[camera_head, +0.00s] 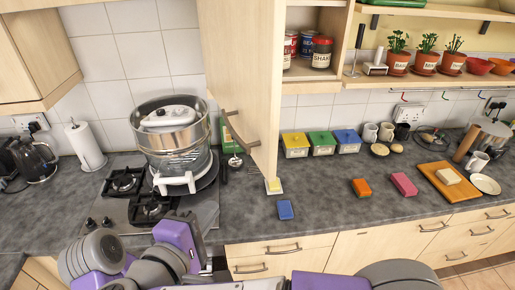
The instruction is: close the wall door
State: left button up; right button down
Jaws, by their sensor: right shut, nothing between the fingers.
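The wall door (240,65) is a light wood panel. It stands wide open, swung out from the wall cabinet (335,20) towards me. My left gripper cannot be made out.
A steamer pot (178,150) stands on the hob left of the door. A yellow-topped block (273,186) and a blue sponge (285,209) lie below the door. Lidded boxes (321,143) line the wall. The front counter middle is clear.

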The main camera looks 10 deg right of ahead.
jog(key=s+d+r+m+t+h, duration=0.1)
jog(key=s+r+m, duration=0.15)
jog(key=r, duration=0.25)
jog(key=s+r+m+t+h, duration=0.1)
jog(key=s+r, duration=0.3)
jog(key=r, duration=0.2)
jog(key=p, duration=0.2)
send_near(267, 139)
jog(key=w+a, duration=0.1)
jog(key=w, duration=0.2)
jog(key=w+d, duration=0.1)
jog(key=w+d+p, duration=0.1)
jog(key=shift+d+n, duration=0.35)
jog(key=shift+d, duration=0.05)
jog(key=shift+w+d, duration=0.1)
jog(key=shift+d, duration=0.4)
jog(key=shift+w, duration=0.1)
